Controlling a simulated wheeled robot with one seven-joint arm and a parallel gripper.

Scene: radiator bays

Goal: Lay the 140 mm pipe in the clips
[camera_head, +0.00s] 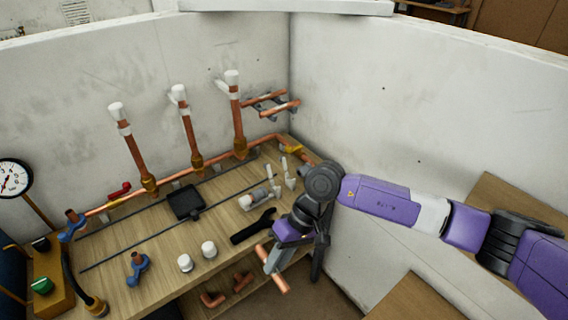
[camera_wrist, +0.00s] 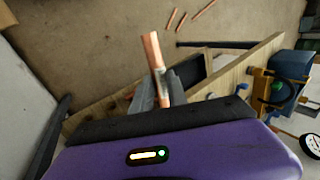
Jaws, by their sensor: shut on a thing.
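My gripper (camera_head: 273,262) is shut on a short copper pipe (camera_head: 272,272) in front of the bench's front edge. In the head view the pipe slants, its two ends sticking out past the fingers. In the wrist view the pipe (camera_wrist: 154,62) stands out beyond the fingers, clear of the bench. Two upright pale pronged pieces (camera_head: 288,172) stand near the bench's right end and look like clips. They are empty, and my gripper is apart from them, below and in front in the picture. Whether these are the named clips is hard to tell at this size.
The wooden bench (camera_head: 150,220) carries a black wrench (camera_head: 253,226), white caps (camera_head: 208,249), a black tray (camera_head: 185,203) and a blue valve (camera_head: 137,268). Copper risers (camera_head: 187,132) and a horizontal pipe run along the back wall. Loose copper pieces (camera_head: 213,299) lie below the front edge.

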